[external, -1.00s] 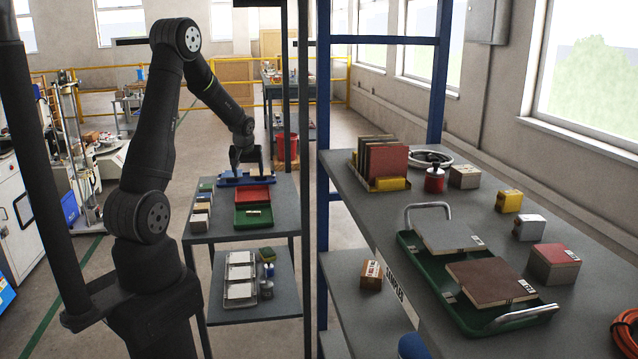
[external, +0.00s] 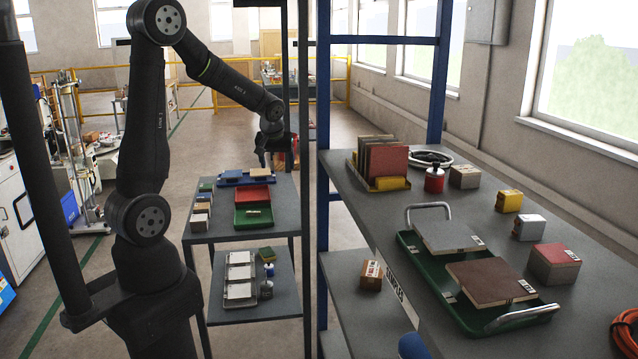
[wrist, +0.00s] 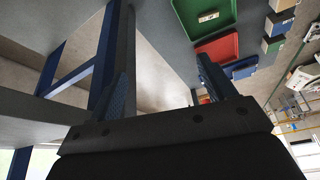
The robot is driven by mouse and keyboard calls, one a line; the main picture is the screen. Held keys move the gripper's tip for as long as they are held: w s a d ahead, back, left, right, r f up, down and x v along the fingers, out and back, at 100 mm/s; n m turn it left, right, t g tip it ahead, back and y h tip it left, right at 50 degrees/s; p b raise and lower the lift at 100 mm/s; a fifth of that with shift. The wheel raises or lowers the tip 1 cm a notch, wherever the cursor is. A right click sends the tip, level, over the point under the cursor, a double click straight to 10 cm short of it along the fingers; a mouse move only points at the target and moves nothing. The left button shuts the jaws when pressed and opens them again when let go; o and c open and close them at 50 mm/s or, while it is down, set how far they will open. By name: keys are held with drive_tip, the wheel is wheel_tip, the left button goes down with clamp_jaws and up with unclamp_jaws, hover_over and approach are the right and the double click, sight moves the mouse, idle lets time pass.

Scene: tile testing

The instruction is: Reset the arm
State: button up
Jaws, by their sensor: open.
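My gripper (external: 270,160) hangs at the end of my raised arm, above the far right edge of the small grey table (external: 285,215). In the wrist view my gripper (wrist: 165,95) shows two blue fingers spread wide apart with nothing between them. The fingers are clear of the trays. A blue tray (external: 232,180) with small tile pieces on it lies at the table's far end. A red tray (external: 253,194) and a green tray (external: 253,215) lie in front of it. The red tray (wrist: 217,48) and green tray (wrist: 205,14) also show in the wrist view.
A blue-framed rack post (external: 323,170) stands close to the right of my gripper. The grey shelf (external: 480,196) on the right bears a green carrying tray (external: 427,267) with two tiles, a tile rack (external: 380,160) and several blocks.

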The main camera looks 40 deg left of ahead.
drive_tip(key=s+d+r, duration=0.5)
drive_tip(key=d+r, duration=0.2)
drive_tip(key=d, duration=0.2)
drive_tip(key=shift+s+d, duration=0.3)
drive_tip(key=shift+d, duration=0.1)
